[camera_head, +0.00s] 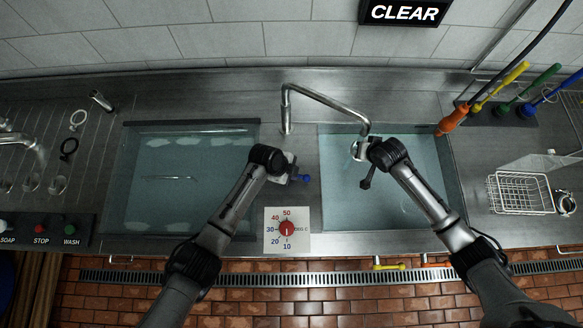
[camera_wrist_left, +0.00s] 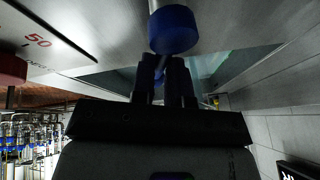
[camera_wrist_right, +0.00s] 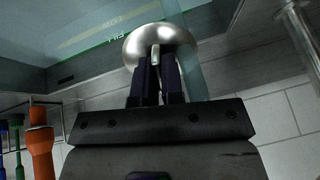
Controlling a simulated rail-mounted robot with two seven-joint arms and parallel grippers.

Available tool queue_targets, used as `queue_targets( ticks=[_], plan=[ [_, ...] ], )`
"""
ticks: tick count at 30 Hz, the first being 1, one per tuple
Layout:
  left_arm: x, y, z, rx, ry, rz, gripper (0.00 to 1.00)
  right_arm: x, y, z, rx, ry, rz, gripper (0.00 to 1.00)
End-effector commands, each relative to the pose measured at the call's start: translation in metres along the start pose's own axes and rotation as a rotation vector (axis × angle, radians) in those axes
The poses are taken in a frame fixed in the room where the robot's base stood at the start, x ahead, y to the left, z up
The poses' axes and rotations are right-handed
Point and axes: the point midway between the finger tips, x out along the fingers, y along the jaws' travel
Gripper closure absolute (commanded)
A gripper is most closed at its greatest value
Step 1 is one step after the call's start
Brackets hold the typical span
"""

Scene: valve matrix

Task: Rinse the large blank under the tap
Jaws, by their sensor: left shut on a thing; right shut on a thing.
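The large blank, a round polished steel dome with a short stem, shows in the right wrist view (camera_wrist_right: 160,42) and in the head view (camera_head: 357,151). My right gripper (camera_wrist_right: 157,65) is shut on its stem and holds it over the right basin, close below the tip of the tap (camera_head: 330,101). My left gripper (camera_wrist_left: 172,72) is at the blue-ended tap handle (camera_head: 304,178) between the basins, shut on a small blue part below a blue knob (camera_wrist_left: 173,30). A pale blue strip beside the blank may be water; I cannot tell.
The left basin (camera_head: 130,190) and right basin (camera_head: 452,190) hold water. A temperature dial (camera_head: 287,229) sits at the front between them. A wire basket (camera_head: 522,193) and several coloured brushes stand at right. A lit CLEAR sign (camera_head: 405,12) hangs above.

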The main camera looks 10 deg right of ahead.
Motion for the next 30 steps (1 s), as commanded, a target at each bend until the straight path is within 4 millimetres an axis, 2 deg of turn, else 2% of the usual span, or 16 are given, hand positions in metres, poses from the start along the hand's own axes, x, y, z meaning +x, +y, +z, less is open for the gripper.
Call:
queue_targets(
  ticks=[2,3,11,18,22,26,30],
  plan=[
    [0.0,0.0,0.0,-0.001,0.0,0.0,1.0,0.0,0.0,0.0,0.0,0.001,0.0,1.0],
    [0.0,0.0,0.0,-0.001,0.0,0.0,0.85,0.0,0.0,0.0,0.0,0.001,0.0,1.0],
    [0.0,0.0,0.0,-0.002,0.0,-0.001,0.6,0.0,0.0,0.0,0.0,0.001,0.0,1.0],
    [-0.001,0.0,0.0,-0.002,0.0,-0.002,0.6,0.0,0.0,0.0,0.0,0.001,0.0,1.0],
    [-0.008,-0.001,0.0,-0.002,-0.001,-0.003,0.6,0.0,0.0,0.0,0.0,0.001,0.0,1.0],
    [-0.025,-0.001,0.001,-0.001,-0.002,-0.005,0.6,0.0,0.0,0.0,0.0,0.001,0.0,1.0],
    [-0.051,-0.001,0.001,0.0,-0.001,-0.005,0.6,0.0,0.0,0.0,0.0,0.001,0.0,1.0]
  ],
)
